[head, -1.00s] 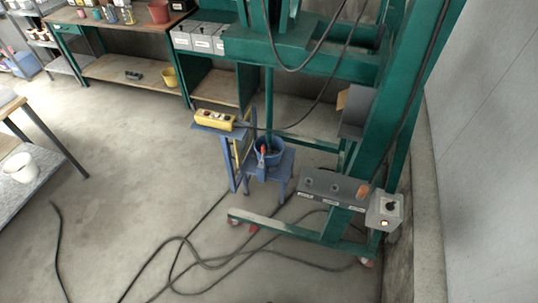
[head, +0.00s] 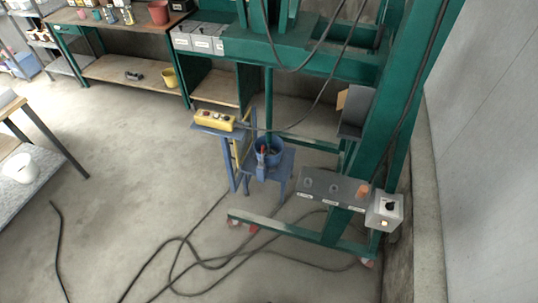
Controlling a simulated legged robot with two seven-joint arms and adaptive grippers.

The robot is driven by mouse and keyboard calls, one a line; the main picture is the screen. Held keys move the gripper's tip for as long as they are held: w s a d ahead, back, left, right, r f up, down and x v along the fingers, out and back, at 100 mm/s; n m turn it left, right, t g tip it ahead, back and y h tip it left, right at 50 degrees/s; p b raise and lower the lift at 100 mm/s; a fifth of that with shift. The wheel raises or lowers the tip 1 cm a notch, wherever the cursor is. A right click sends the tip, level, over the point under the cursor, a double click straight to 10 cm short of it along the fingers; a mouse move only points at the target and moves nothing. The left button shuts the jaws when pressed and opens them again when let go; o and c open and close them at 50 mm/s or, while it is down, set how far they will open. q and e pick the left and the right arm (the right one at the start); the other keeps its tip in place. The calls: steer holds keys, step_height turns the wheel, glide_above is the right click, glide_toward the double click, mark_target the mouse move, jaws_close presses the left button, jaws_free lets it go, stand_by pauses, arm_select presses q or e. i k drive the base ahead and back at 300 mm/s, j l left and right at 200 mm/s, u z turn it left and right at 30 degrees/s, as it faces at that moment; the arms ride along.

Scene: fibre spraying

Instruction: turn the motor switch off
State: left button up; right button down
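A grey switch box (head: 386,212) with a round black knob (head: 391,205) is at the lower right of the green machine frame. It is probably the motor switch, but its label and the knob's setting are too small to read. A dark panel (head: 335,188) with small controls, white labels and an orange piece (head: 362,191) sits just left of it. A yellow control box (head: 214,119) with several buttons rests on a blue stand. Neither of my grippers is in view.
The green frame (head: 400,130) stands beside a pale wall (head: 480,150). A blue bucket (head: 268,152) sits on a blue stool under the spindle. Cables (head: 190,255) lie across the floor before the machine. Open floor (head: 130,170) is at the left, with a workbench (head: 125,70) behind.

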mark_target(389, 206)
steer(key=i+z, duration=0.15)
steer(key=z, duration=0.65)
steer(key=k+l+z, duration=0.1)
steer(key=z, duration=0.5)
